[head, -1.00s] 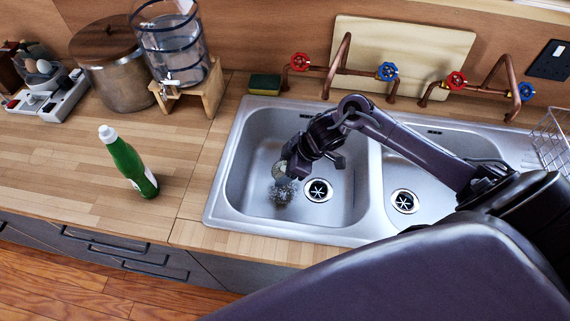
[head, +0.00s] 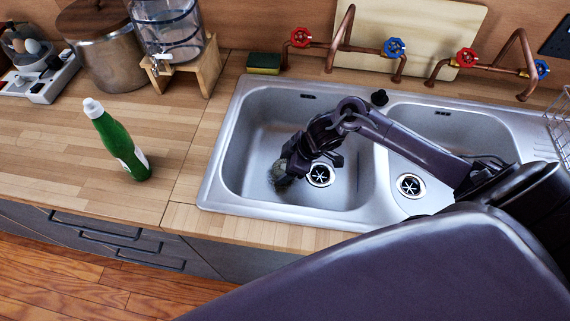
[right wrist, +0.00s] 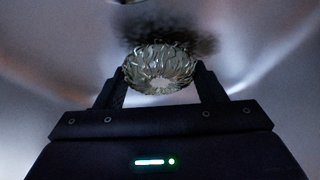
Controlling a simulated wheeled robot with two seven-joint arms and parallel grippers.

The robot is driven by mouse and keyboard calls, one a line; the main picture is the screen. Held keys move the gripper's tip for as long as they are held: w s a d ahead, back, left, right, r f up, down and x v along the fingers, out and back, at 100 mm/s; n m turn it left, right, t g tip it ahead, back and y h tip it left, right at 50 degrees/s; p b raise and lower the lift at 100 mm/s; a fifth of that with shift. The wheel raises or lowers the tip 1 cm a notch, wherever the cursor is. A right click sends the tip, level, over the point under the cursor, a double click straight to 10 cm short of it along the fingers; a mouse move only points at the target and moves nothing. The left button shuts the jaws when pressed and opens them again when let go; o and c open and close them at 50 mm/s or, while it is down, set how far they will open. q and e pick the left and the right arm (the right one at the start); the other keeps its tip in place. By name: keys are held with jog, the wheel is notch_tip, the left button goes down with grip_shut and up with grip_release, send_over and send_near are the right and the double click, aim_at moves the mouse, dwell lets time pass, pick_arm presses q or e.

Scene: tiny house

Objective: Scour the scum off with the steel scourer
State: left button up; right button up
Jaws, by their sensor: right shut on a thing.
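The steel scourer (head: 279,177) is a round ball of wire mesh, low in the left sink basin (head: 254,135). My right gripper (head: 290,165) is shut on it; in the right wrist view the scourer (right wrist: 159,70) sits between the two fingers of the gripper (right wrist: 160,82). A dark, speckled scum patch (right wrist: 195,42) shows on the metal just beyond the scourer. In the head view the scourer and gripper mostly hide that patch. I cannot tell whether the scourer touches the basin surface. My left gripper is not in view.
The basin's drain (head: 320,175) is just right of the gripper. A green bottle (head: 124,147) stands on the counter to the left. A sponge (head: 264,63) lies behind the sink, near copper taps (head: 344,46). The right basin (head: 425,141) lies under my right arm.

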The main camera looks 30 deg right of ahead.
jog(key=shift+f, duration=0.55)
dwell(0.6)
